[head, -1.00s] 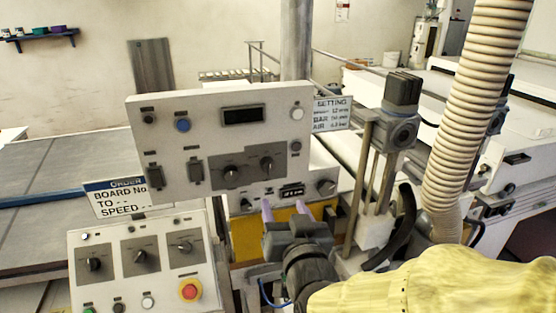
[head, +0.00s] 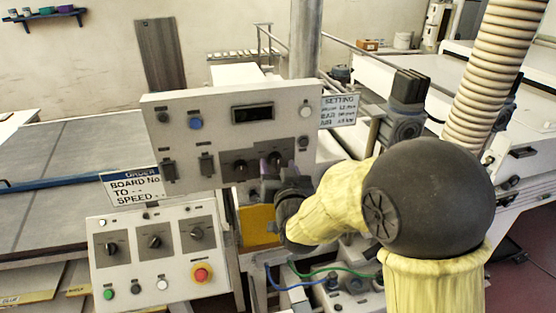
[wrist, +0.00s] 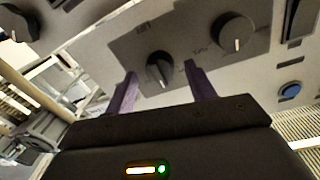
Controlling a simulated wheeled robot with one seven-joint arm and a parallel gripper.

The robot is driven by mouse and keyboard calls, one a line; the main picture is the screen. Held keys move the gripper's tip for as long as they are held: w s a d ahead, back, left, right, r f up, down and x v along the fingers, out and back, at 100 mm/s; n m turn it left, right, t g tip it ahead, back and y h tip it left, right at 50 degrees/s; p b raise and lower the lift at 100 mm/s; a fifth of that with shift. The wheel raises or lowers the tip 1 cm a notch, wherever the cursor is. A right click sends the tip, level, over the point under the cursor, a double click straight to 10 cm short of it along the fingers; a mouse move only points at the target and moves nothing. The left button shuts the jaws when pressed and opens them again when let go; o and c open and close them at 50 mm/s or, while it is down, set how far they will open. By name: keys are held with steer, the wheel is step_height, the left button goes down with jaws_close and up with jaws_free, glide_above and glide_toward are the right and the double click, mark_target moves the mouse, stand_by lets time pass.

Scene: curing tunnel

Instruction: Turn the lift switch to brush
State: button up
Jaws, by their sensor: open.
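The upper control panel (head: 230,108) has a dark plate with two rotary knobs. The right knob (head: 264,166) is partly covered by my gripper (head: 271,166); the left knob (head: 240,168) is clear. In the wrist view my gripper (wrist: 160,80) is open, its two purple fingers pointing at the plate. One black knob (wrist: 159,69) with a pale pointer line shows between the fingertips, and I cannot tell whether they touch it. The other knob (wrist: 233,33) is up and to the right. The lettering around the knobs is too small to read, so I cannot confirm which is the lift switch.
A lower panel (head: 150,225) carries several knobs, small buttons and a red emergency stop (head: 202,273). A setting sign (head: 339,108) stands right of the upper panel, an order sign (head: 133,186) left of it. A ribbed hose (head: 480,80) hangs at the right.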

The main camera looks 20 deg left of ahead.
steer(key=shift+w+a, duration=0.25)
steer(key=shift+w, duration=0.25)
steer(key=c, duration=1)
